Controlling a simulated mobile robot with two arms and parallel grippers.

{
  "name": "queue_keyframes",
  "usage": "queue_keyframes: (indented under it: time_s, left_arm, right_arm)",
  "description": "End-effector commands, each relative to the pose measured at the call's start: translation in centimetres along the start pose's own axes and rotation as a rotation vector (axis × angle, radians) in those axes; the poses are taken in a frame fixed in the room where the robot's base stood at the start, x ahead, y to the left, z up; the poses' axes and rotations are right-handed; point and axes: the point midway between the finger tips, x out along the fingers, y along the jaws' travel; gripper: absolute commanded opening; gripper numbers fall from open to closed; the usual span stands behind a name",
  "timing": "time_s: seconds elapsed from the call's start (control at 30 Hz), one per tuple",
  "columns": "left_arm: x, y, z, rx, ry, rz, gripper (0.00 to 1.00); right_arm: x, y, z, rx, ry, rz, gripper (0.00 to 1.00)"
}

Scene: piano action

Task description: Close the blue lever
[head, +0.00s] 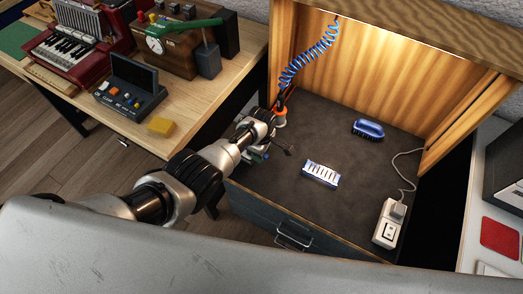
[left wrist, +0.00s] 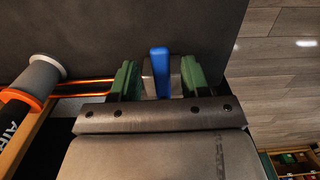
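The blue lever (left wrist: 161,72) stands up from a grey metallic body in the left wrist view, beside the dark bench top. My left gripper (left wrist: 160,78) has its two green fingers on either side of the lever, with a visible gap on each side. In the head view my left arm reaches the left edge of the bench, with the gripper (head: 262,154) there. The arm mostly hides the lever in that view. My right gripper is not in view.
An orange-and-grey air fitting (left wrist: 38,78) and copper-coloured tubing (left wrist: 88,87) lie left of the gripper; a coiled blue hose (head: 308,58) hangs above.

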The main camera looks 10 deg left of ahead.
Motion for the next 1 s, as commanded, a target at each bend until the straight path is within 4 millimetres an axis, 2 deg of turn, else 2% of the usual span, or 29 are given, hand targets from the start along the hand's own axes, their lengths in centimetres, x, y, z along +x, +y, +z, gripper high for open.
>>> queue_keyframes:
  time_s: [0.13,0.23,0.5,0.7,0.83,1.0]
  left_arm:
    - [-0.2,0.0,0.1,0.001,-0.001,0.000,0.46]
    - [-1.2,0.0,0.1,0.001,-0.002,-0.001,0.46]
    - [-6.6,0.0,0.1,0.000,-0.002,0.003,0.46]
    - [-9.6,0.0,0.0,0.000,0.000,0.002,0.46]
    - [-10.6,0.0,0.0,0.000,0.000,0.000,0.46]
    - [-10.8,-0.1,-0.1,-0.001,0.000,-0.002,0.46]
  right_arm:
    - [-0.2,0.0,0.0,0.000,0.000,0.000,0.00]
    - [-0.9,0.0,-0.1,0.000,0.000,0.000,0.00]
    - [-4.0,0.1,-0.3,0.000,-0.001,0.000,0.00]
    - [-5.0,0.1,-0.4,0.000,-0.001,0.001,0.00]
    - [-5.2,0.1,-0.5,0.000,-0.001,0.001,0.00]
    - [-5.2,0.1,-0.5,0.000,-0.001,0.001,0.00]
